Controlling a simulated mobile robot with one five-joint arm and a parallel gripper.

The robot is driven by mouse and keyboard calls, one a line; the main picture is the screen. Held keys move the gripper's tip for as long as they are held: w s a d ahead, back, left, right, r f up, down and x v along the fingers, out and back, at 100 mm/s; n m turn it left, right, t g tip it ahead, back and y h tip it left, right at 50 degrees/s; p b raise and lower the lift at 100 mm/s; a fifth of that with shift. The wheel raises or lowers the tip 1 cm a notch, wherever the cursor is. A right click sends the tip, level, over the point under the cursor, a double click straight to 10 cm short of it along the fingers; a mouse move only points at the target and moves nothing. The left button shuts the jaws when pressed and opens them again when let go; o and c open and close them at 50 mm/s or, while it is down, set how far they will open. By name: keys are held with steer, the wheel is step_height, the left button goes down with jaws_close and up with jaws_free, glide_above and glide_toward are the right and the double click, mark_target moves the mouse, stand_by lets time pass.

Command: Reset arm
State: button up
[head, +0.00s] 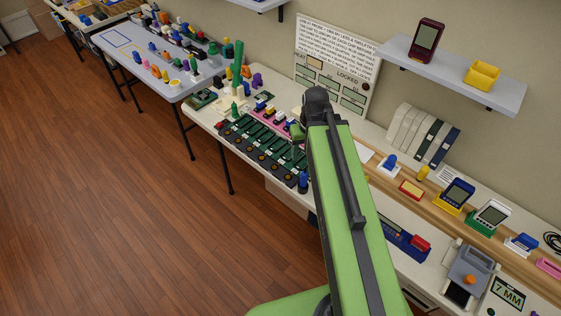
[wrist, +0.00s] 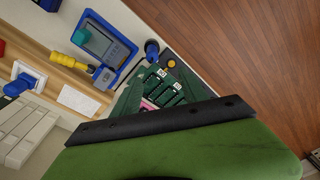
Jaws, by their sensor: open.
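My green arm reaches forward over the workbench in the head view, with a dark joint at its far end. My gripper (head: 298,132) hangs just beyond that joint, small and partly hidden by the arm, above the rows of green boards (head: 262,140). In the wrist view, my gripper (wrist: 158,82) shows as dark green fingers beyond a black bar, spread apart. I see nothing held between them. The boards lie below and beyond the fingers.
A blue-framed handheld (wrist: 104,44) lies near the gripper in the wrist view. A wall shelf (head: 455,72) holds a dark red handheld (head: 427,38) and a yellow bin (head: 482,75). Handhelds on stands line the bench at right. The wooden floor (head: 110,210) is clear at left.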

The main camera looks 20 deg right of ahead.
steer(key=s+a+g, duration=0.1)
steer(key=s+a, duration=0.1)
steer(key=a, duration=0.7)
steer(key=shift+a+n+h, duration=0.25)
steer(key=shift+n+h, duration=0.05)
stand_by(0.5)
